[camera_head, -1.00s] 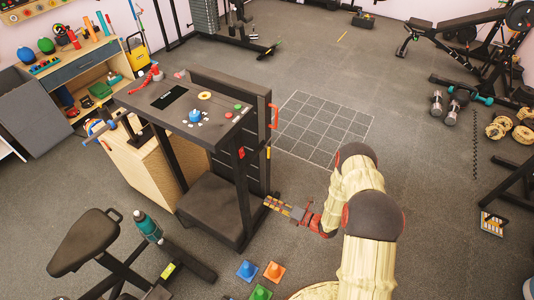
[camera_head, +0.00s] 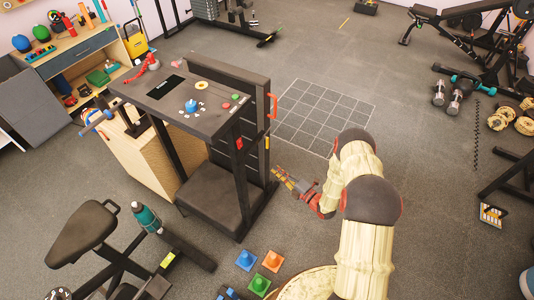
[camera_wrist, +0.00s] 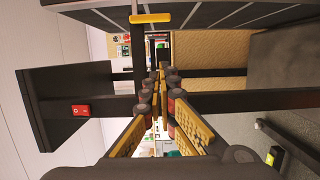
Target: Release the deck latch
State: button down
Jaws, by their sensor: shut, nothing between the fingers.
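A dark machine has a console top (camera_head: 190,98), a frame and an upright ribbed deck panel (camera_head: 252,150). An orange handle (camera_head: 274,106) is on the panel's right edge. A red box-shaped part (camera_head: 239,144) is on the frame; a red switch (camera_wrist: 80,110) shows at left in the wrist view. A yellow bar (camera_wrist: 151,18) lies near the top of the wrist view, beside the panel. I cannot tell which part is the deck latch. My gripper (camera_head: 279,174) is right of the frame, apart from it; its fingers (camera_wrist: 158,78) are shut and empty.
A wooden box (camera_head: 140,160) stands behind the frame. A seat (camera_head: 83,233) with a green bottle (camera_head: 147,219) is at lower left. Coloured cones (camera_head: 259,285) lie in front. A gridded floor patch (camera_head: 325,115) is clear; dumbbells (camera_head: 457,95) are at right.

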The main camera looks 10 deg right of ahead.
jog(key=w+a+b, duration=0.2)
jog(key=w+b, duration=0.1)
jog(key=w, duration=0.8)
jog(key=shift+w+a, duration=0.15)
jog(key=shift+w, duration=0.05)
jog(key=shift+w+d+f+n+b, duration=0.25)
jog(key=shift+d+f+n+b, duration=0.1)
jog(key=shift+n+b, duration=0.65)
jog(key=shift+w+d+f+n+t+b, duration=0.2)
jog(key=shift+w+d+n+b, duration=0.1)
jog(key=shift+w+d+b, duration=0.5)
jog(key=shift+w+d+f+n+t+b, duration=0.25)
jog(key=shift+w+d+b, duration=0.25)
jog(key=shift+b, duration=0.6)
jog(key=shift+w+y, duration=0.15)
jog(key=shift+y, duration=0.25)
